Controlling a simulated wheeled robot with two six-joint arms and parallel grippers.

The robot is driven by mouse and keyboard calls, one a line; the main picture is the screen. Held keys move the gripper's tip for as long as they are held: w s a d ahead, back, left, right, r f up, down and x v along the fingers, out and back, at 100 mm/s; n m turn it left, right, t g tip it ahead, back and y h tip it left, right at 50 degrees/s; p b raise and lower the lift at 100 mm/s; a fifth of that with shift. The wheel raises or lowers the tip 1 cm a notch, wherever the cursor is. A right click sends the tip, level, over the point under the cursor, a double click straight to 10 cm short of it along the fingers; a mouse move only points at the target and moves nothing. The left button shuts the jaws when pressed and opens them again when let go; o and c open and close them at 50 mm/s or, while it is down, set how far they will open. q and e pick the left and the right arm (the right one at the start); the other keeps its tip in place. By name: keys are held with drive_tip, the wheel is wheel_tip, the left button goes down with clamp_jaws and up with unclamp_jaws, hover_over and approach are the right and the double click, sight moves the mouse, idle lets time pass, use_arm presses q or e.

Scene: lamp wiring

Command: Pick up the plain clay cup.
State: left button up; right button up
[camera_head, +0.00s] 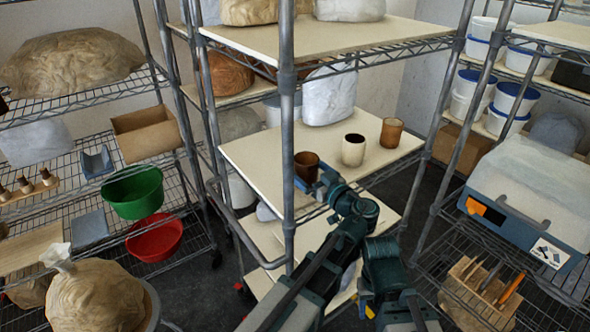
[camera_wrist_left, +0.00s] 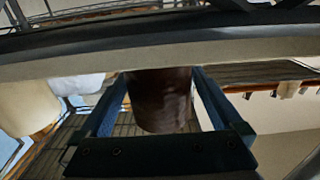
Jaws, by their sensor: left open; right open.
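Three cups stand upright on the middle board of the centre rack. The light reddish-brown one (camera_head: 391,133) at the right looks most like plain clay. A cream cup (camera_head: 353,149) with a dark inside is in the middle. My left gripper (camera_head: 306,185) is open at the dark brown cup. In the left wrist view its blue fingers stand on both sides of this cup (camera_wrist_left: 160,100); contact cannot be told. My right gripper (camera_head: 364,302) is low and mostly hidden, away from the cups.
The post (camera_head: 288,130) stands in front of the board's left part. A large white wrapped block (camera_head: 330,95) is behind the cups. An upper board (camera_head: 330,38) hangs above. The board (camera_head: 262,150) is bare at its left and in front of the cream cup.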

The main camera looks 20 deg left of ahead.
use_arm(q)
drive_tip(key=shift+d+r, duration=0.1)
drive_tip(key=shift+d, duration=0.05)
drive_tip(key=shift+s+d, duration=0.1)
drive_tip(key=shift+c, duration=0.7)
drive_tip(key=c, duration=1.3)
drive_tip(key=shift+r, duration=0.2)
